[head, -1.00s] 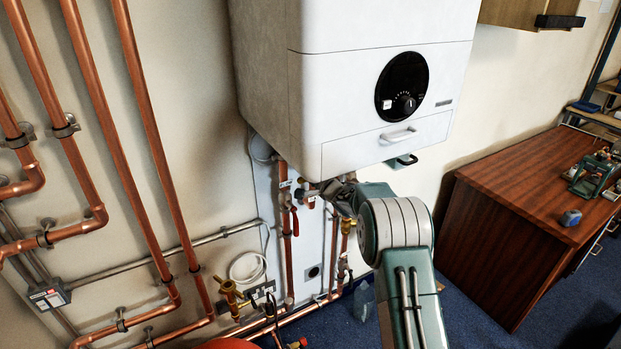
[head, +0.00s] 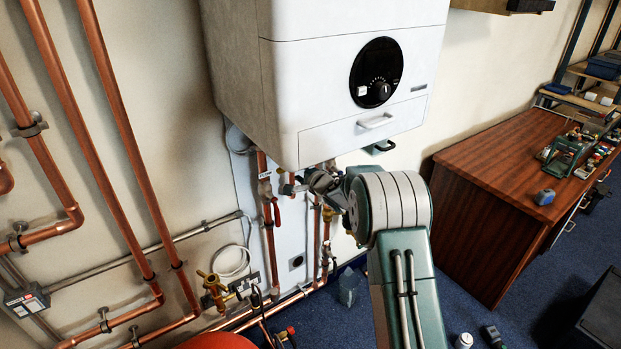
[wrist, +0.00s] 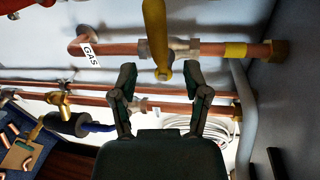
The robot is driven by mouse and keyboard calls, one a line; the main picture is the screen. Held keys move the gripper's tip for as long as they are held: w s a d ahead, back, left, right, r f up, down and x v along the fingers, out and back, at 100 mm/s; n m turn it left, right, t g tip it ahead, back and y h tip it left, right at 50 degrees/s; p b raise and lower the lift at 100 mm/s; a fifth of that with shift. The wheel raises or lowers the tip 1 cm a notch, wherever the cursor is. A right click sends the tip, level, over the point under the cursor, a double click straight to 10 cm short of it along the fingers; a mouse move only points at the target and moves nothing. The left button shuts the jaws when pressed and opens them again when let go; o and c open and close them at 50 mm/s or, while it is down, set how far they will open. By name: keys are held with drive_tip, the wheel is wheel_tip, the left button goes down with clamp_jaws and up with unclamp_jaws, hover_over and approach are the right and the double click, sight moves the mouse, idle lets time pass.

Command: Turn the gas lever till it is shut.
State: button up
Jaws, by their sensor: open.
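The yellow gas lever (wrist: 156,40) shows in the wrist view, lying across the copper gas pipe (wrist: 210,49) at its valve. A white GAS label (wrist: 90,55) is on this pipe. My gripper (wrist: 160,78) is open and empty. Its two fingers are apart, one on each side of the lever's lower end in the picture; I cannot tell how much depth separates them. In the head view my gripper (head: 314,182) is just under the boiler, and I cannot make out the lever there.
The white boiler (head: 300,100) hangs above my gripper. A red-handled valve (head: 276,212) is on a pipe to the left. Copper pipes (head: 125,130) run along the left wall. A wooden desk (head: 500,170) stands at the right, with blue floor in front.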

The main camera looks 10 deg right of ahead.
drive_tip(key=v, duration=0.7)
drive_tip(key=shift+d, duration=0.1)
